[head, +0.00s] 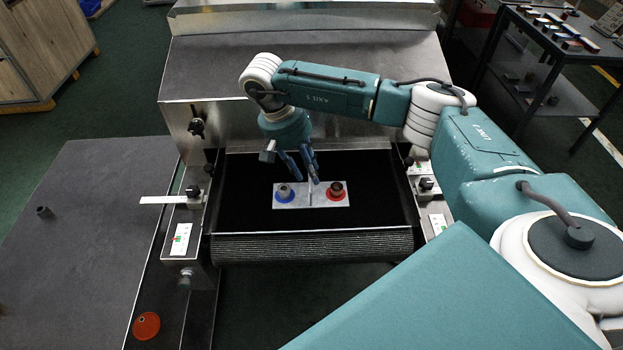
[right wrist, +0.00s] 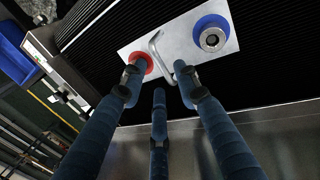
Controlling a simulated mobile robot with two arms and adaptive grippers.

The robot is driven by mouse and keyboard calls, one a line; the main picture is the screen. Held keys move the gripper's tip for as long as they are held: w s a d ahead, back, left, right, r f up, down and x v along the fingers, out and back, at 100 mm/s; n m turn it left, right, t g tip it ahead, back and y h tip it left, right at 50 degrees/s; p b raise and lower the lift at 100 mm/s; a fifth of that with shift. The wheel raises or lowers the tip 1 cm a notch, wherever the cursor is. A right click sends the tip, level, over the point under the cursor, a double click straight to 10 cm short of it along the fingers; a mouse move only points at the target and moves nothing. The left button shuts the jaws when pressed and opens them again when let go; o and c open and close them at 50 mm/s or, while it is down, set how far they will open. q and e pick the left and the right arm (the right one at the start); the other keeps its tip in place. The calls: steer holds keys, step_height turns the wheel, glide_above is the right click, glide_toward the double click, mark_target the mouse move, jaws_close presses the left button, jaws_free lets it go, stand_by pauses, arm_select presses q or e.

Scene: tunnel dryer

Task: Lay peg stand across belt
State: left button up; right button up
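The peg stand (head: 297,203) is a flat light-grey plate lying on the black belt (head: 245,180), its long side across the belt's width. A peg in a blue ring (head: 285,192) is at its left end and a peg in a red ring (head: 336,192) at its right end. A thin bent handle (right wrist: 158,55) rises between them. My right gripper (head: 305,182) is above the plate, with its fingers spread. In the right wrist view the stand (right wrist: 178,35) shows beyond the fingertips, and the handle is near them, not visibly gripped. My left gripper is not in view.
The metal dryer hood (head: 300,65) stands behind the belt. Side rails with knobs (head: 194,191) flank it. A shelf rack (head: 540,60) stands at the far right.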

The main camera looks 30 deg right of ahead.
steer(key=b+v, duration=0.1)
steer(key=v, duration=0.7)
steer(key=shift+a, duration=0.1)
